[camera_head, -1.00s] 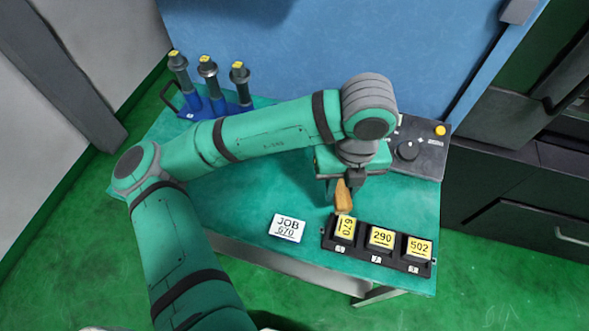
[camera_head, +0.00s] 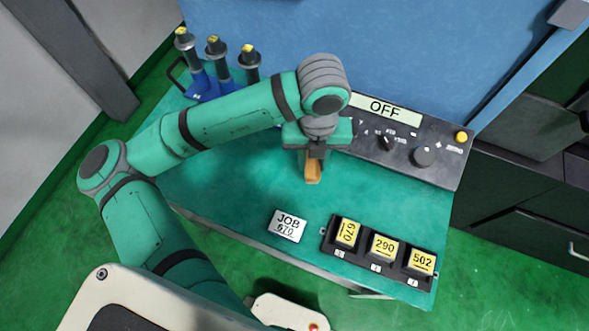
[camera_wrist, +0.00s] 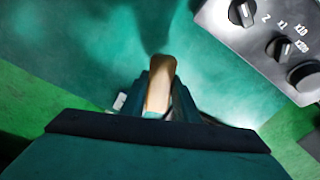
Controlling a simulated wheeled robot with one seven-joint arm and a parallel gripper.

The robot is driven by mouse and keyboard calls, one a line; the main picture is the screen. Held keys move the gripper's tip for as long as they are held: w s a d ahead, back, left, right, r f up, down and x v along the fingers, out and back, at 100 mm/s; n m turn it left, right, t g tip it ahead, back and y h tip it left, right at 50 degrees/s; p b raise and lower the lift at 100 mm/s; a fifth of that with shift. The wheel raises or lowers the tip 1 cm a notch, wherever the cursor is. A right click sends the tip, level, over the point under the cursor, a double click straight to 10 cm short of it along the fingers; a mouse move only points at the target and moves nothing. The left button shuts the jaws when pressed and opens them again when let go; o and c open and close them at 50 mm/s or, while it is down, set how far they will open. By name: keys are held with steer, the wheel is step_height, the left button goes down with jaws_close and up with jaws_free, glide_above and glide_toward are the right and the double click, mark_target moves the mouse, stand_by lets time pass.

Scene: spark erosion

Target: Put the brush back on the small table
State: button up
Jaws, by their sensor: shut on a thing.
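The brush shows as a wooden, orange-tan handle (camera_head: 313,171) under my gripper (camera_head: 315,157) in the head view. In the wrist view the brush (camera_wrist: 160,88) stands between the two dark fingers of my gripper (camera_wrist: 159,98), which is shut on it. Its bristles are hard to make out. The small table (camera_head: 240,200) has a teal top and lies below the brush. The brush is over the middle of the top, in front of the control box. I cannot tell whether it touches the surface.
A dark control box (camera_head: 440,167) with knobs and an OFF display stands at the back right. A blue rack (camera_head: 205,84) with several holders stands back left. The table's middle is clear.

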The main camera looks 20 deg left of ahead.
glide_above(294, 178)
steer(key=f, duration=0.5)
steer(key=shift+d, duration=0.25)
steer(key=shift+a+f, duration=0.2)
steer(key=shift+f, duration=1.6)
steer(key=shift+f, duration=0.15)
steer(key=o, duration=1.1)
step_height(294, 178, up, 12)
steer(key=shift+s, duration=0.15)
